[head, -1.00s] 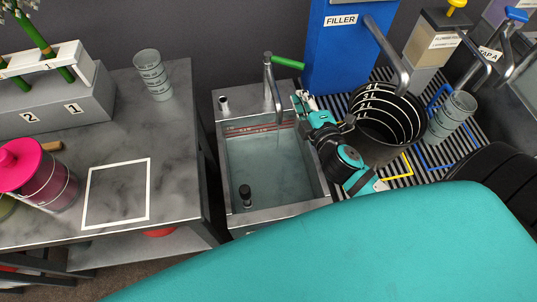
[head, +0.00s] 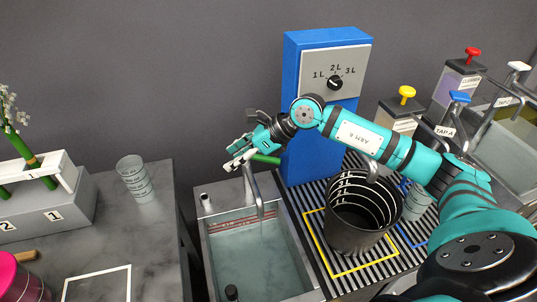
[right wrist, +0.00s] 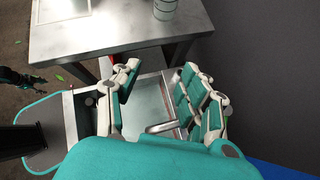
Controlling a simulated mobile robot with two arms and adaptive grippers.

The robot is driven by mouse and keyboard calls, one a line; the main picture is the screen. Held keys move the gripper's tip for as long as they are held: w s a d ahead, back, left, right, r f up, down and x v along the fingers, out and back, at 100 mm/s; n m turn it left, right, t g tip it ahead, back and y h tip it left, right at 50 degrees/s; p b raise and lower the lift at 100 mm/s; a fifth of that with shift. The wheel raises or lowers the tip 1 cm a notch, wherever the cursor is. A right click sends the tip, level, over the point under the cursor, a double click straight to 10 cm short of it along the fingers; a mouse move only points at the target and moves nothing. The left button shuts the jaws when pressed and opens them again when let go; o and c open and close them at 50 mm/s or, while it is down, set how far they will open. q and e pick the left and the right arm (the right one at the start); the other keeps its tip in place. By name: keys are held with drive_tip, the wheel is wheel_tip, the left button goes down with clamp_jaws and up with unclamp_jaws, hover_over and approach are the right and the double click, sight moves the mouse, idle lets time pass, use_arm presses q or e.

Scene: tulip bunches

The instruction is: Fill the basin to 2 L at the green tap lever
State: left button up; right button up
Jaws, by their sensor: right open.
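The basin (head: 212,240) is a grey sink holding clear water, with red marks on its back wall. Its metal spout (head: 257,190) curves over the water; I cannot make out a stream from it. The green tap lever (head: 266,159) sticks out to the right behind the spout, its far end close to the blue filler. My right gripper (head: 232,157) is above the back of the basin, beside the lever's left end, with empty jaws. In the right wrist view its open fingers (right wrist: 158,92) spread above the basin. My left gripper does not show in the head view.
The blue filler (head: 302,70) with a dial stands right of the basin. A black bucket (head: 350,240) stands on the striped grate inside a yellow outline. A counter (head: 160,220) with a ribbed cup (head: 134,180) is at left. More tap units stand at right.

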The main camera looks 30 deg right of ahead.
sight(269, 158)
drive_tip(key=d+r+h, duration=0.3)
drive_tip(key=d+h, duration=0.3)
drive_tip(key=d, duration=1)
drive_tip(key=shift+g, duration=0.4)
drive_tip(key=x, duration=0.5)
drive_tip(key=p+x, duration=0.1)
drive_tip(key=x, duration=0.5)
drive_tip(key=p+x, duration=0.1)
drive_tip(key=x, duration=0.5)
drive_tip(key=shift+w+d+f, duration=0.15)
drive_tip(key=shift+d, duration=0.2)
clamp_jaws()
